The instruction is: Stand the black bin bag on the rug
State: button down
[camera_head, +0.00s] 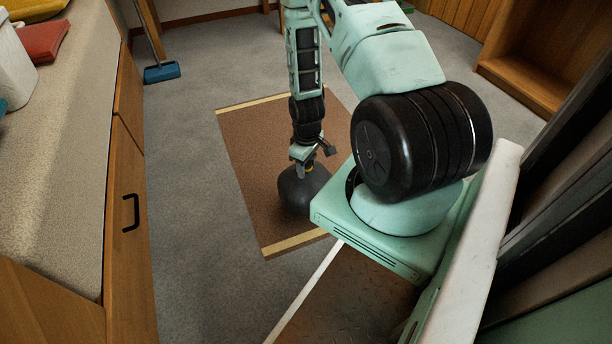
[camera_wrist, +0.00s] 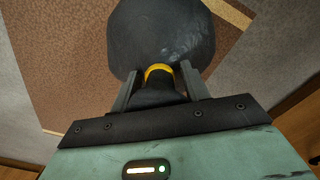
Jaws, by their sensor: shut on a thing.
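The black bin bag (camera_head: 303,190) is a dark rounded bag over the brown rug (camera_head: 255,170), near its front right part. In the wrist view the bag (camera_wrist: 162,40) spreads out beyond the fingers, with a yellow tie at its neck. My gripper (camera_head: 311,166) is above the bag, pointing down. In the wrist view my gripper (camera_wrist: 158,80) has its two fingers shut on the gathered neck just by the yellow tie. The bag looks upright. I cannot tell for sure whether its base touches the rug; my arm hides part of its right side.
A wooden cabinet with a pale worktop (camera_head: 75,110) runs along the left. A blue broom head (camera_head: 162,72) rests on the grey floor at the back left. A wooden shelf unit (camera_head: 530,85) stands at the back right. Grey floor (camera_head: 190,150) left of the rug is clear.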

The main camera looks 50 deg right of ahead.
notch_tip(320, 180, down, 5)
jog(key=b, duration=0.2)
jog(key=shift+b, duration=0.35)
jog(key=shift+f, duration=0.15)
jog(key=c, duration=0.7)
grip_release()
jog(key=shift+f, duration=0.1)
